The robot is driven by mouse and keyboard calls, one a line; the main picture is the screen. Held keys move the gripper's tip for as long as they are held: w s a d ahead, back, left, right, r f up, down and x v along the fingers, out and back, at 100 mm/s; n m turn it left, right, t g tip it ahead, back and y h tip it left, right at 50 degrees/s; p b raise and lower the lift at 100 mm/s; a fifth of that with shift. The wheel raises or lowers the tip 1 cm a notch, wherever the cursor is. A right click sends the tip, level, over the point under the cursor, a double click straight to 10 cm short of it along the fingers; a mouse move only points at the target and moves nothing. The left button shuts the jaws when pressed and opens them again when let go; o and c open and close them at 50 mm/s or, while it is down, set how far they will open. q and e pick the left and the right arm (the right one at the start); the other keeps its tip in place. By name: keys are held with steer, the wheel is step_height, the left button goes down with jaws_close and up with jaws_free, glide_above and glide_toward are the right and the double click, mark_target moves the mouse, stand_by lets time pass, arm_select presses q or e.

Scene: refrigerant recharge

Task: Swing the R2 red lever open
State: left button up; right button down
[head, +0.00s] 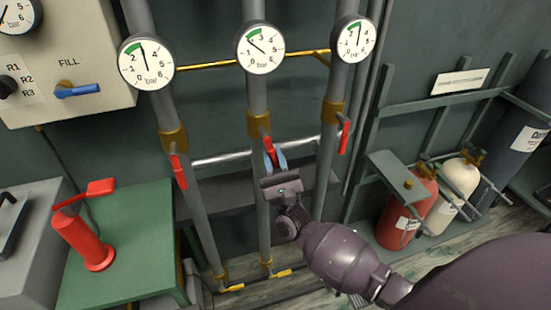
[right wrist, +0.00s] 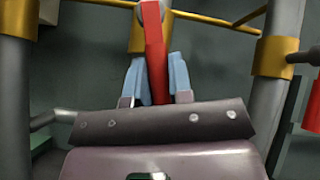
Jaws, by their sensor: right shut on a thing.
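The R2 red lever (head: 267,145) hangs down along the front of the middle pipe (head: 262,208), below its brass valve body (head: 259,123). My right gripper (head: 275,160) is shut on this lever, with its pale blue fingers on either side of it. In the right wrist view, the red lever (right wrist: 154,45) rises between the two blue fingers (right wrist: 155,80); its lower end is hidden behind the gripper body. My left gripper is not in view.
Similar red levers hang on the left pipe (head: 178,171) and the right pipe (head: 343,137). Gauges top all three pipes. A green table (head: 130,240) with a red hand pump (head: 82,240) stands at left. Gas cylinders (head: 405,210) stand at right.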

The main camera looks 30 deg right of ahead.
steer(key=shift+w+a+f+m+g+h+b, duration=0.1)
steer(key=shift+a+m+g+h+b, duration=0.3)
steer(key=shift+m+h, duration=1)
steer(key=shift+w+a+f+m+g+h+b, duration=0.15)
steer(key=shift+m+g+h+b, duration=0.35)
steer(key=shift+m+h, duration=0.85)
steer(key=shift+s+a+m+g+h+b, duration=0.1)
steer(key=shift+a+m+g+h+b, duration=0.3)
steer(key=shift+m+h, duration=0.95)
steer(key=shift+w+d, duration=0.1)
steer(key=c, duration=1.3)
jaws_free()
steer(key=shift+o, duration=1.3)
steer(key=shift+r, duration=0.1)
